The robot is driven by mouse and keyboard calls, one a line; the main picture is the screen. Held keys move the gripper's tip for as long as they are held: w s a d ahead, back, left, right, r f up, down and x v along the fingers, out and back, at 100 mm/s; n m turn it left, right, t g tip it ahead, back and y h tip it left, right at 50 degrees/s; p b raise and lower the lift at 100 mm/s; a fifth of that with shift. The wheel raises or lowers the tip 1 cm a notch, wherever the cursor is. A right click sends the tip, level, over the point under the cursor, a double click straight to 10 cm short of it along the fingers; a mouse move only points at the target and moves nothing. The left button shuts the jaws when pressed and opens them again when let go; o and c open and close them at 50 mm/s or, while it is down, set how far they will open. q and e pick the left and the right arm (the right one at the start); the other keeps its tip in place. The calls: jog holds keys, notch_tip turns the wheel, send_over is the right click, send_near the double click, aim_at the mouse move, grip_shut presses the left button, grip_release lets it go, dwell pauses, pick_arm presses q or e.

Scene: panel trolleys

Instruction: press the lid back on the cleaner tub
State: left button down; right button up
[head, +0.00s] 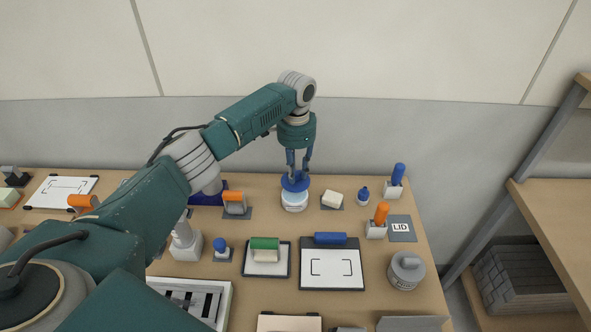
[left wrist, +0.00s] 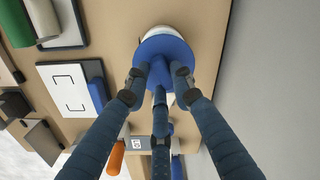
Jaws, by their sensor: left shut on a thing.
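The cleaner tub (head: 294,201) is white with a printed label and stands upright near the back of the bench. Its round blue lid (head: 291,186) is at the top of the tub, and I cannot tell whether it is fully seated. My left gripper (head: 297,174) points down over the tub and is shut on the lid. In the left wrist view, the fingers (left wrist: 160,84) close on the middle of the blue lid (left wrist: 150,48). A white edge of the tub (left wrist: 166,29) shows past the lid's rim. My right gripper is not in view.
A grey mat marked LID (head: 402,237) lies bare at the right. A clipboard (head: 333,284) and a grey canister (head: 406,284) are in front. A wall rises behind.

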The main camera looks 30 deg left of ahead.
aim_at(296, 181)
pick_arm(q)
jog(key=f+b, duration=0.2)
jog(key=f, duration=0.1)
jog(key=shift+a+b, duration=0.2)
jog(key=shift+b, duration=0.1)
jog(key=shift+d+f, duration=0.1)
jog(key=shift+f, duration=0.9)
jog(key=shift+r, duration=0.1)
jog(key=shift+p, duration=0.5)
dwell(0.8)
jog(key=shift+f+p, duration=0.25)
jog(key=shift+p, duration=0.25)
dwell(0.8)
